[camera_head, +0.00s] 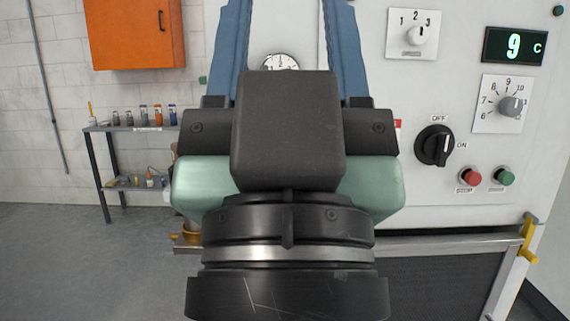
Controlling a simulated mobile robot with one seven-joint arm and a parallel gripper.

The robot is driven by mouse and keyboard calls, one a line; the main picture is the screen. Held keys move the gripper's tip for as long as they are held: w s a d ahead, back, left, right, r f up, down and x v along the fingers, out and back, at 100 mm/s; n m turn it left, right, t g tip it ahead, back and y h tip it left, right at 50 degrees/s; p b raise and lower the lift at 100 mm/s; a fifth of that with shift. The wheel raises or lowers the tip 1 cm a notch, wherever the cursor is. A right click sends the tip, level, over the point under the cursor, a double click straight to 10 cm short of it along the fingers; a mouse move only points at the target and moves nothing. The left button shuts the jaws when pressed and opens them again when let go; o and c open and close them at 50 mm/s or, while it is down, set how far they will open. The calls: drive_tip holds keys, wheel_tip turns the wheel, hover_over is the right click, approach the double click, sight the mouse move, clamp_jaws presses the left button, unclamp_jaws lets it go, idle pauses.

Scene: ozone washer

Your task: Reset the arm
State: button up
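My gripper (287,25) fills the middle of the view, with a black body, pale green side covers and two blue fingers pointing up the picture. The fingers stand wide apart, and the white machine panel shows between them with nothing held. The fingertips are cut off by the top edge of the picture. The gripper is in front of the panel; I cannot tell its distance from it. It hides the lower middle of the panel and part of a round gauge (280,62).
The white panel (455,215) carries a 1-2-3 selector (415,36), a display (515,46) reading 9 C, a numbered dial (511,106), a black OFF/ON switch (435,146), and red (470,177) and green (503,176) buttons. A metal rail (450,243) runs below. Floor at left is clear.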

wheel_tip(320, 180, up, 34)
drive_tip(key=p, duration=3.2)
drive_tip(key=shift+r, duration=0.15)
drive_tip(key=shift+a, duration=0.1)
